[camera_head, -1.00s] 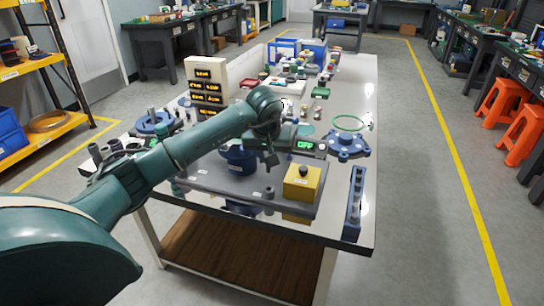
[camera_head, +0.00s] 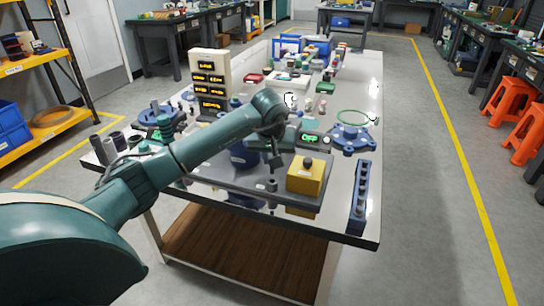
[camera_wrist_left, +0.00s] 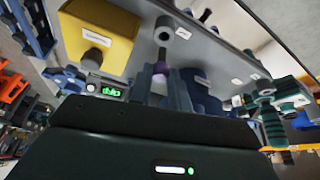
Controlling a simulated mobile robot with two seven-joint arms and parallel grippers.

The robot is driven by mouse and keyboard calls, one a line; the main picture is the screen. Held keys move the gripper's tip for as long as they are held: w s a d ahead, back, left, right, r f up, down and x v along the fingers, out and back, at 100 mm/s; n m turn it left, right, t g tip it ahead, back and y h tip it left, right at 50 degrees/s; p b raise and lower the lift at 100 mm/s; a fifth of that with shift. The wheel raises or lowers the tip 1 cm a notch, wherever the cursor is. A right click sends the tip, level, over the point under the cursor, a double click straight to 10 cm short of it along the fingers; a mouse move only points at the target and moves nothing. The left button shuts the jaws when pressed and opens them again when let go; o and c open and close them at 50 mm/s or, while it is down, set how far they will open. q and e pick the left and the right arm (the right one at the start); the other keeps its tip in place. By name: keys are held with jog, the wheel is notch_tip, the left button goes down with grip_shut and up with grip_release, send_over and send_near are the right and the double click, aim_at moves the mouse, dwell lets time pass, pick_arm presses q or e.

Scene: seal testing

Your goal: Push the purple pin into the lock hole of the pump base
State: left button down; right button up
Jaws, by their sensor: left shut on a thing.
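The pump base is a grey plate (camera_head: 225,178) on the near part of the table, carrying a dark blue round body (camera_head: 243,154) and a yellow block with a dark knob (camera_head: 306,178). A short grey post (camera_head: 272,185) stands at its near side; in the left wrist view its ring-shaped end (camera_wrist_left: 165,30) shows a dark hole. My left gripper (camera_head: 276,163) is just above the post, pointing down. It is shut on the purple pin (camera_wrist_left: 160,73), seen between the fingers (camera_wrist_left: 165,88) and apart from the post in the picture. My right gripper is out of view.
A long blue rack (camera_head: 360,200) lies right of the plate, near the table edge. A blue flanged part (camera_head: 350,138) and a lit green display (camera_head: 310,138) sit behind. Bare tabletop shows at the right.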

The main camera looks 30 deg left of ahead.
pick_arm(q)
jog(key=shift+f+b, duration=0.65)
jog(key=shift+f, duration=0.5)
jog(key=shift+f, duration=0.15)
jog(key=shift+f+b, duration=0.4)
jog(key=shift+f, duration=0.15)
jog(key=shift+f+b, duration=0.6)
jog(key=shift+f, duration=0.45)
dwell(1.2)
jog(key=c, duration=1.2)
grip_release()
jog(key=shift+c, duration=0.2)
